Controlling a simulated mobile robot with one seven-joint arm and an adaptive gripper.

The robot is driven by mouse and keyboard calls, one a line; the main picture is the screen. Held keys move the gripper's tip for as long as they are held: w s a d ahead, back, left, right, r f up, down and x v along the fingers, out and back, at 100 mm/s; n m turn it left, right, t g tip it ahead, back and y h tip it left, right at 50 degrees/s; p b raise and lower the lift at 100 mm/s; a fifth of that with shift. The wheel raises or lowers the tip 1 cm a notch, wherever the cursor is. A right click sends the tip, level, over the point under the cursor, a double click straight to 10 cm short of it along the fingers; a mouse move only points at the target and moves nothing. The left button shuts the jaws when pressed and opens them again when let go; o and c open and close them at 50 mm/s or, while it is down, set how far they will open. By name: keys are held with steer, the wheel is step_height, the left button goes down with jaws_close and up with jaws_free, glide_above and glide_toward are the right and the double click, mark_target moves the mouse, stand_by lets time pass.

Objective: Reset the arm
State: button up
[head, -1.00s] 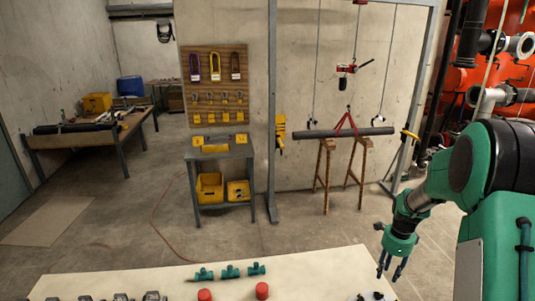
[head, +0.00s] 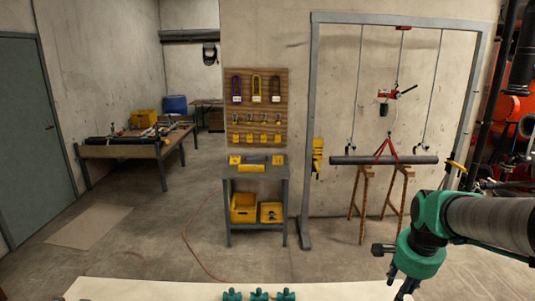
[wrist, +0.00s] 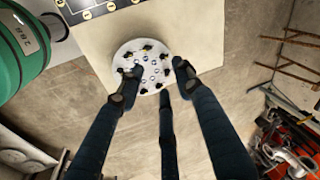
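My arm is green and dark grey and reaches in from the right in the head view. My gripper (head: 402,287) points down at the bottom right of that view, its fingertips at the lower frame edge. In the wrist view my gripper (wrist: 157,77) has three dark fingers spread apart, with nothing seen held between them. A white round plate (wrist: 140,62) with a ring of black and bluish pieces lies beyond the fingertips on a pale tabletop (wrist: 190,25). The fingertips overlap its edge in the picture; I cannot tell the gap.
The pale table (head: 150,290) with green fittings (head: 260,295) is at the bottom. Behind stand a small tool stand (head: 257,172), a pegboard (head: 256,108) and a frame with a hung dark pipe (head: 350,160). A workbench (head: 120,150) is at left. Open floor lies between.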

steer(key=s+a+r+n+t, duration=0.1)
steer(key=s+a+r+n, duration=0.2)
steer(key=s+a+n, duration=0.3)
steer(key=s+a+r+n+t+b, duration=0.1)
steer(key=s+a+n, duration=0.5)
steer(key=s, duration=0.7)
step_height(320, 180, up, 2)
steer(key=shift+a+r+t+y+b, duration=0.1)
steer(key=shift+a+t+y+b, duration=0.2)
steer(key=shift+a+t, duration=0.35)
steer(key=shift+a, duration=0.1)
